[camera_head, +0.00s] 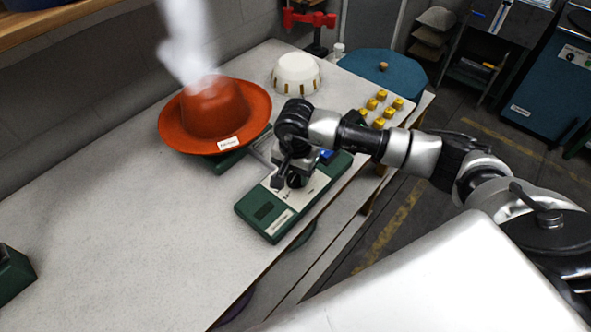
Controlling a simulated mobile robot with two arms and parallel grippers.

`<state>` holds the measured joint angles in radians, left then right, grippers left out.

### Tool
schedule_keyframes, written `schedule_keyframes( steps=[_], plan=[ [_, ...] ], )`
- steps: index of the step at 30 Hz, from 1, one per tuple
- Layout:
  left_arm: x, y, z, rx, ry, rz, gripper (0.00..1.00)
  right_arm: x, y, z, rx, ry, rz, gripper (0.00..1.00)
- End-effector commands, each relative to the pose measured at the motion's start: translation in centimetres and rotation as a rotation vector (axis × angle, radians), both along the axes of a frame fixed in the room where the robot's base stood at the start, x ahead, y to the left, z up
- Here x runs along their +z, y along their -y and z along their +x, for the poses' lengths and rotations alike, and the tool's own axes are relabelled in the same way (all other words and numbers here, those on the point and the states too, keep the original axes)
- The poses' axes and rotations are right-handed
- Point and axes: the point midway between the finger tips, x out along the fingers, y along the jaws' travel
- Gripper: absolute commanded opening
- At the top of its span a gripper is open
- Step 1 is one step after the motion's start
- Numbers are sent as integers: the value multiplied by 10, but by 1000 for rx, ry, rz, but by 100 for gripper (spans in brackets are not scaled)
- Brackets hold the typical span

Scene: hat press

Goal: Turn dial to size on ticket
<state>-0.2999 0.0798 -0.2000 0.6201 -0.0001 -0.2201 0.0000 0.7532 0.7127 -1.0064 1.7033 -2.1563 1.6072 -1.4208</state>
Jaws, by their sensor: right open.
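A green control box (262,212) with a pale top plate lies on the table near its right edge. My right gripper (287,176) is over the pale plate, pointing down. It is open, and I see nothing held in it. The dial is not clearly visible; my gripper and wrist cover part of the plate. An orange-red hat (214,108) sits on a dark green base behind and left of the box. A small white ticket (228,143) is on its brim; its writing is too small to read. My left gripper is out of view.
White steam (187,40) hangs above the hat. A cream slotted dome (296,74) stands behind, with several yellow blocks (380,95) and a teal round thing (384,70) to its right. A dark green object (14,272) is at the left edge.

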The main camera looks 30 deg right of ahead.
Motion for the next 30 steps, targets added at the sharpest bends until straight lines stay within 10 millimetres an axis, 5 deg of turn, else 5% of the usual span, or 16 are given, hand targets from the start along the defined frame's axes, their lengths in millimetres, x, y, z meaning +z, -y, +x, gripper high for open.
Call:
schedule_keyframes(
  steps=[8, 17, 30],
  plan=[
    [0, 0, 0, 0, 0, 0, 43, -2, 0, 0, 0, 0, 0, 45],
    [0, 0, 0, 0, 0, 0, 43, -2, 0, 0, 0, 0, 0, 0],
    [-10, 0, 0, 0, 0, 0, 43, -3, 0, 0, -88, 1, 0, 0]
  ],
)
